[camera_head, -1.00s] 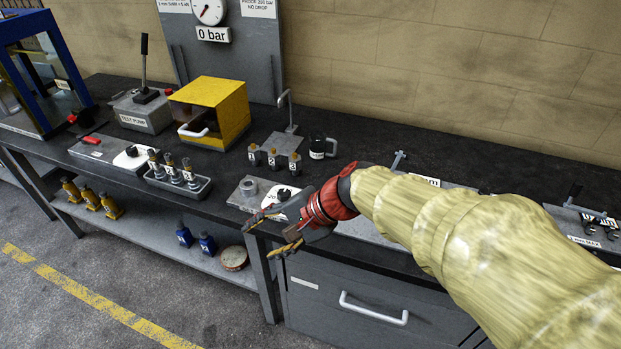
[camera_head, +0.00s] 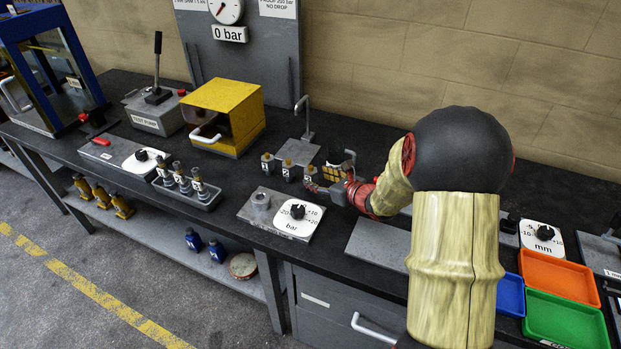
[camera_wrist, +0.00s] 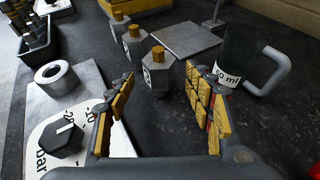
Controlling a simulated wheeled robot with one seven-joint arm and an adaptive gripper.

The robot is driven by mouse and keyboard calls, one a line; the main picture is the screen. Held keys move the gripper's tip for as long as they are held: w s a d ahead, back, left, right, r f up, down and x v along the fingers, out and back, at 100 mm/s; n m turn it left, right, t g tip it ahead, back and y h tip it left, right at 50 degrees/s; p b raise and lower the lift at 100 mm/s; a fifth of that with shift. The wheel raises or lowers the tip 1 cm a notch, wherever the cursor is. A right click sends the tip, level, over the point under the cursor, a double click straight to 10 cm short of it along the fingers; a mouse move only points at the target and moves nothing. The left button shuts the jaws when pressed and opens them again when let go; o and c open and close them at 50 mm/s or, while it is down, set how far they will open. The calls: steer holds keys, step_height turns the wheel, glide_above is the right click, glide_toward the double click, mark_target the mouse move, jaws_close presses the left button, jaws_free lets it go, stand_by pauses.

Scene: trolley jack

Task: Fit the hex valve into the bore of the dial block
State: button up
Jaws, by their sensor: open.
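Three grey hex valves with yellow-brown tops stand upright in a row on the bench: a left one (camera_head: 267,163), a middle one (camera_head: 289,170) and a right one (camera_head: 310,178). My gripper (camera_head: 331,178) is open and empty beside the right valve. In the wrist view, this nearest valve (camera_wrist: 158,73) stands ahead between my two fingers (camera_wrist: 159,77), and I see no clear contact. The dial block (camera_head: 250,213) lies in front of the valves, with a round collar around its bore (camera_head: 260,199) and a "bar" dial (camera_head: 298,214). The bore's opening shows in the wrist view (camera_wrist: 53,73).
A mug marked "ml" (camera_wrist: 240,65) stands close to the right finger. A grey stand (camera_head: 300,150) with a bent rod is behind the valves. A valve tray (camera_head: 190,193) and a yellow box (camera_head: 222,115) are left. Orange (camera_head: 555,275) and green (camera_head: 565,322) trays are right.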

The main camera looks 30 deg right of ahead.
mark_target(315, 177)
steer(key=b+x, duration=0.1)
steer(key=x, duration=0.4)
steer(key=shift+w, duration=0.1)
jaws_close()
stand_by(0.7)
steer(key=shift+r, duration=0.1)
